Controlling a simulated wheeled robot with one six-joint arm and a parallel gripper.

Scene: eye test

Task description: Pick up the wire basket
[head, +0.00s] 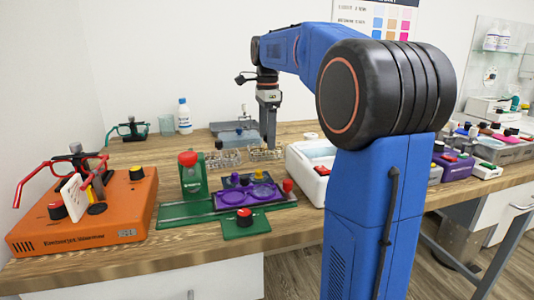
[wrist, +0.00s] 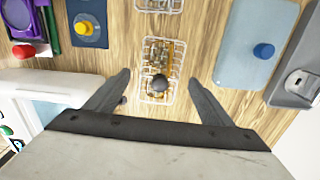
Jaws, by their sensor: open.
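A clear wire basket (wrist: 150,97) with brownish contents and a dark round knob stands on the wooden table. In the wrist view it lies between the two fingers of my gripper (wrist: 160,78), with gaps on both sides. My gripper is open and points down over it. In the head view my gripper (head: 269,144) is just above the right one of two small wire baskets (head: 266,155), partly covering it. A second wire basket (wrist: 160,4) is cut off at the top of the wrist view; it also shows in the head view (head: 222,159).
A blue board with a blue knob (wrist: 245,45) lies to the right in the wrist view, beside a grey device (wrist: 300,82). A white box (wrist: 50,85) is at left. A green stand with a red top (head: 193,176) and an orange box (head: 95,222) are on the left.

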